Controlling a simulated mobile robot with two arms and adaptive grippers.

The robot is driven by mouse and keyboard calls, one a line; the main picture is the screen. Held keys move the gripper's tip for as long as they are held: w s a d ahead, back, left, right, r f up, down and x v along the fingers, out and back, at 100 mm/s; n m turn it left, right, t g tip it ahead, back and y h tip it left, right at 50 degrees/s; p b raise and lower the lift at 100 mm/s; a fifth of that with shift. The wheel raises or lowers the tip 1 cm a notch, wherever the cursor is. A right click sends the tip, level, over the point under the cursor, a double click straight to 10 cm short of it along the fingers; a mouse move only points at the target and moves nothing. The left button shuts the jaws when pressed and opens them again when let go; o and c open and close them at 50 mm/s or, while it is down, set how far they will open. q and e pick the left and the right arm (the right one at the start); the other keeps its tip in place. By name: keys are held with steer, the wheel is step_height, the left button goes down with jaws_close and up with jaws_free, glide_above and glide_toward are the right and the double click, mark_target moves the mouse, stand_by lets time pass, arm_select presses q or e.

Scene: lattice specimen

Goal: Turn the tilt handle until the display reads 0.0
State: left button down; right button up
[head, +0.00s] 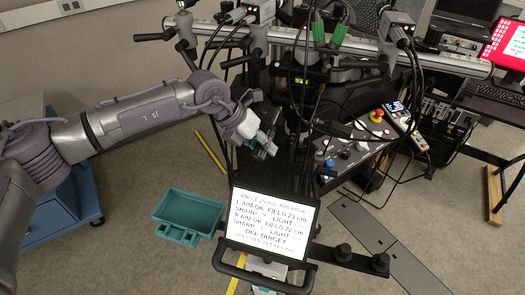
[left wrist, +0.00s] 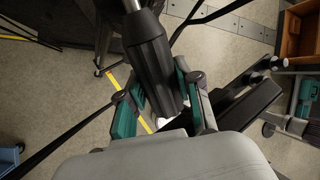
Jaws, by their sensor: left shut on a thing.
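My left gripper (head: 265,146) reaches in from the left in the head view, beside the dark frame of the apparatus. In the left wrist view its two green-and-grey fingers (left wrist: 158,98) stand on either side of a thick black handle (left wrist: 150,55) on a metal rod and are shut on it. The handle is hard to make out in the head view. A small display with light digits (head: 399,107) is on the control panel at the right; its digits are too small to read. My right gripper is not in view.
A tilted text screen (head: 270,222) stands at the front centre; some lines are blurred. A teal tray (head: 188,216) is left of it. A metal rail (head: 345,42) with cables crosses the back. A blue cart (head: 62,190) is at the left. Grey floor is open at the front left.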

arm_select(q)
steer(key=g+h+b, duration=0.1)
steer(key=h+b, duration=0.1)
steer(key=b, duration=0.2)
steer(key=m+g+h+b, duration=0.1)
steer(key=g+h+b, duration=0.1)
steer(key=b, duration=0.2)
steer(key=m+g+h+b, duration=0.1)
steer(key=g+h+b, duration=0.1)
steer(key=b, duration=0.2)
steer(key=shift+w+f+h, duration=0.1)
steer(key=shift+f+h, duration=0.2)
steer(key=shift+h, duration=0.1)
steer(key=shift+r+m+g+h+b, duration=0.3)
steer(key=shift+g+h+b, duration=0.4)
steer(key=shift+g+b, duration=0.35)
steer(key=c, duration=0.8)
jaws_free()
steer(key=shift+o, duration=0.2)
steer(key=v, duration=1.2)
